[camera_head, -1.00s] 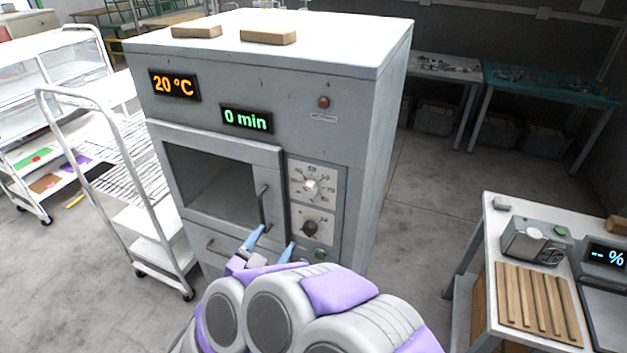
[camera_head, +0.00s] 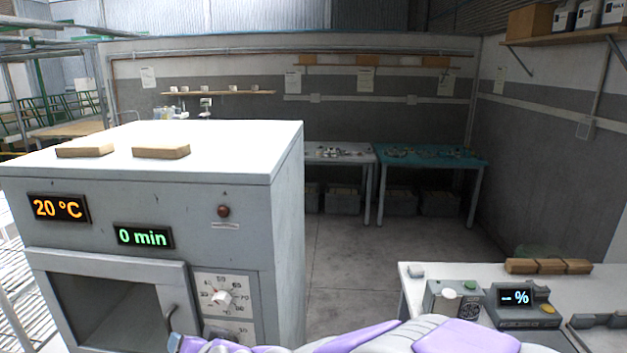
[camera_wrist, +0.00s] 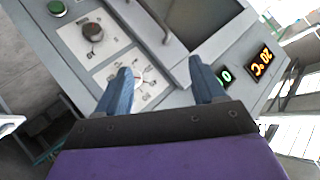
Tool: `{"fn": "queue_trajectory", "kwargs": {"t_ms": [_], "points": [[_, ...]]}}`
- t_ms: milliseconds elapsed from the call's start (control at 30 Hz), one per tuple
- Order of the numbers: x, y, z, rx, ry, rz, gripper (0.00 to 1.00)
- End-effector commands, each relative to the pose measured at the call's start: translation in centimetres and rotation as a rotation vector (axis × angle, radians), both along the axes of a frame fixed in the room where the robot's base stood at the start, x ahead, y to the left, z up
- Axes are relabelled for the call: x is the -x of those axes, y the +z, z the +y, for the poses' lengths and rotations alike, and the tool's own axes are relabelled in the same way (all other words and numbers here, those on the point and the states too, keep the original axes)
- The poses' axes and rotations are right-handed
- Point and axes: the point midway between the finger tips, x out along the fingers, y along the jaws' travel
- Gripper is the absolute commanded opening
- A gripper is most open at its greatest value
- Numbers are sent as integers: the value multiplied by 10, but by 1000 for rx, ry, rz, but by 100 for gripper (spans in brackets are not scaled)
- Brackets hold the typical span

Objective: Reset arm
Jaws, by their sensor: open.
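My gripper (camera_wrist: 160,92) shows in the wrist view with its two blue fingers apart and nothing between them. It faces the front of a grey oven (camera_head: 180,225), near the white dial. In the head view my purple and grey arm runs along the bottom edge, and the fingers are mostly cut off there. The oven's displays read 20 °C (camera_head: 58,208) and 0 min (camera_head: 143,237). The white dial (camera_head: 222,298) sits right of the oven window (camera_head: 105,315). In the wrist view a dark knob (camera_wrist: 92,32) and a green button (camera_wrist: 56,8) also show.
Two wooden blocks (camera_head: 161,152) lie on the oven top. A white table (camera_head: 420,275) at right bears a meter (camera_head: 515,300) and brown blocks (camera_head: 548,266). A teal table (camera_head: 470,160) stands at the back wall. Open floor (camera_head: 350,260) lies between them. A wire rack stands at left.

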Motion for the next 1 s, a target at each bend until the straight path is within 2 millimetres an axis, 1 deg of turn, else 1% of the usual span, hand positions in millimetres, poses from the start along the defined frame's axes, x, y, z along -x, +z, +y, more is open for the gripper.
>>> {"fn": "queue_trajectory", "kwargs": {"t_ms": [33,167,267,300,367,400,467,500,567,600,700,800,900,1000], "points": [[4,1,-18,31,23,23,69],[28,-9,-61,135,92,115,69],[51,-20,-101,227,125,199,69],[61,-26,-118,268,133,240,69],[78,-34,-146,328,138,303,69],[90,-39,-165,368,137,348,69],[111,-47,-195,430,132,425,69],[125,-51,-216,469,123,477,69],[149,-56,-246,523,105,562,69],[165,-59,-265,558,89,619,69],[204,-62,-305,623,46,752,69],[236,-61,-332,667,10,865,69],[257,-60,-347,688,-15,935,69],[266,-59,-353,698,-26,964,69]]}}
